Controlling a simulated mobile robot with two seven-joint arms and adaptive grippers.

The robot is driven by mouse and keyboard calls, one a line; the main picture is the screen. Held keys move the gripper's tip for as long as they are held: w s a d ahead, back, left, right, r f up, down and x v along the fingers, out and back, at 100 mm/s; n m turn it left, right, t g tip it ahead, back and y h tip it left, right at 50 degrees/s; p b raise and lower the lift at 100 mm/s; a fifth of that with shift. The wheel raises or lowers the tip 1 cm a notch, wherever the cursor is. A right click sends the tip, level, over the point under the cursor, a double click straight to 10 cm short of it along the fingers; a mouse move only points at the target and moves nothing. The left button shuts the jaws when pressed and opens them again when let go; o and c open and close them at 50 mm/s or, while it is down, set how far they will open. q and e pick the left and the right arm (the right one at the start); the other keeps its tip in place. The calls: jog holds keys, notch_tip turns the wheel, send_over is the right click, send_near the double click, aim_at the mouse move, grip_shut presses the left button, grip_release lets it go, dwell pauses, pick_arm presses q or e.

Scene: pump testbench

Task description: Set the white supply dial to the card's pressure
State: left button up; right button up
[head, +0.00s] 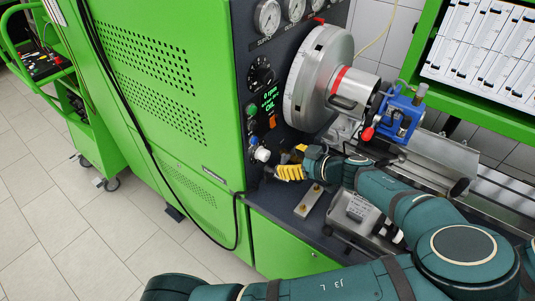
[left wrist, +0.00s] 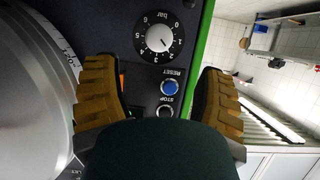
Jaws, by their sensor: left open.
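The white supply dial (head: 262,154) sticks out low on the dark front panel of the green bench. In the left wrist view the dial (left wrist: 163,38) is seen face on, with a printed bar scale running from 0 to 6 around it. My left gripper (head: 290,173) is just right of and below the dial, with yellow fingers. In the left wrist view its fingers (left wrist: 158,90) are wide apart and empty, with the dial beyond the tips. No card with a readable pressure shows.
A blue reset button (left wrist: 170,88) sits close to the dial. A large grey flange (head: 318,78) stands right of the panel. A blue clamp-like device (head: 402,115) is farther right. A small plate with brass pegs (head: 309,201) lies on the bench below the gripper.

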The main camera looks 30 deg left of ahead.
aim_at(268, 156)
pick_arm(q)
jog(key=x, duration=0.9)
jog(key=shift+a+f, duration=0.15)
jog(key=shift+f, duration=0.05)
jog(key=shift+w, duration=0.1)
jog(key=c, duration=1.2)
